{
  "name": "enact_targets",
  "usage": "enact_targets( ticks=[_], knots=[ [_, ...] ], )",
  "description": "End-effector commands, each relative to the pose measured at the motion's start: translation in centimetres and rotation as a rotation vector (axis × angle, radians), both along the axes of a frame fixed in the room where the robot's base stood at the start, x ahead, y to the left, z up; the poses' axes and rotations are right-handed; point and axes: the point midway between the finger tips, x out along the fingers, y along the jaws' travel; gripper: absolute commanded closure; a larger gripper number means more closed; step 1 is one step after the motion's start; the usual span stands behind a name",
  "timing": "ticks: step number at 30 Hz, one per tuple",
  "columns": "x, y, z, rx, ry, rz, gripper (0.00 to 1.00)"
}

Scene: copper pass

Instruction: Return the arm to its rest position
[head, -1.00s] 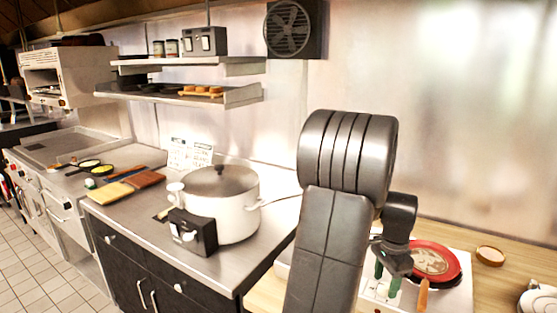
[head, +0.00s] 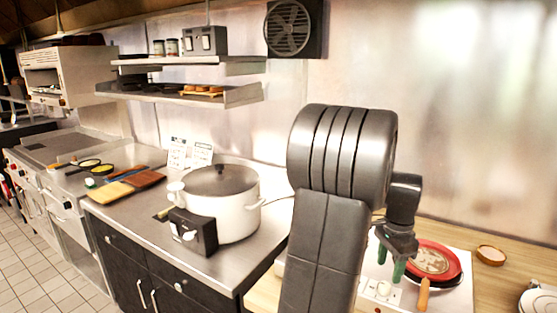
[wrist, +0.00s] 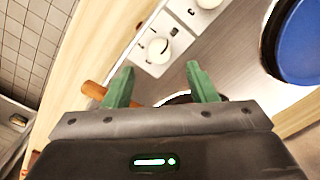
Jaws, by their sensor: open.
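My gripper (head: 390,262) hangs fingers-down over the right-hand counter, at the end of my bent arm. Its two green fingers stand apart with nothing between them, as the wrist view (wrist: 160,84) also shows. In the head view it is just left of a red pan (head: 452,268) with a pale patterned inside. The pan's orange-brown handle (head: 423,294) points toward the camera. In the wrist view a similar brown handle (wrist: 96,89) shows beside the left finger, apart from it as far as I can tell.
A white panel with knobs (wrist: 158,50) lies below my gripper. A blue round thing (wrist: 305,45) is at the wrist view's right. A large white pot (head: 235,212) and a black control box (head: 192,232) stand left of my arm. A small round wooden piece (head: 490,254) lies right.

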Motion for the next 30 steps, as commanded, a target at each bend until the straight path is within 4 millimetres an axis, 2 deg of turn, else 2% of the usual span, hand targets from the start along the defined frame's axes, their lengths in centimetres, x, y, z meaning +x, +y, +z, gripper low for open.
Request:
enact_targets(
  ticks=[12,15,30],
  knots=[
    [0.0,0.0,8.4,-0.002,-0.005,0.000,0.48],
    [-0.1,0.0,5.6,0.003,0.005,0.000,0.48],
    [-0.1,0.1,-4.5,0.003,0.005,0.000,0.48]
  ],
)
